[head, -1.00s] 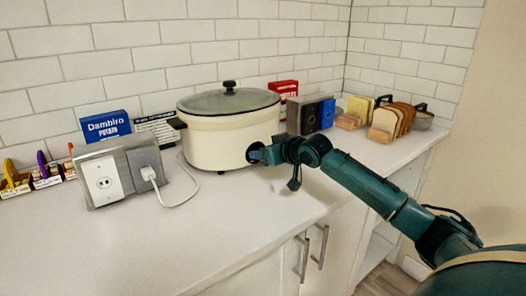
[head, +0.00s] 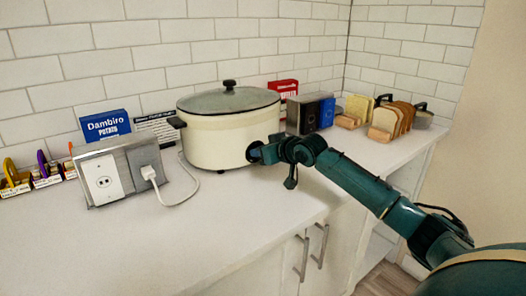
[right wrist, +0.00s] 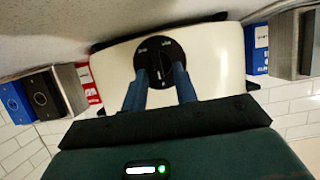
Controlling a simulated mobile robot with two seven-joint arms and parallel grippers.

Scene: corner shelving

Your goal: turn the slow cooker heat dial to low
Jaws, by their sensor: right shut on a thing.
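The cream slow cooker (head: 215,148) with a grey lid stands upright on the white counter. Its round black heat dial (right wrist: 160,55) is on the front, and in the right wrist view it appears with small white markings too blurred to read. My right gripper (right wrist: 158,76) is shut on the dial, with one blue finger at each side of it. In the head view my right gripper (head: 255,153) meets the cooker's lower front and hides the dial. My left gripper is not in view.
An outlet box (head: 105,178) with a plugged-in white cord (head: 180,203) stands left of the cooker. A blue Dambiro box (head: 105,126) is behind it. The front counter is clear.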

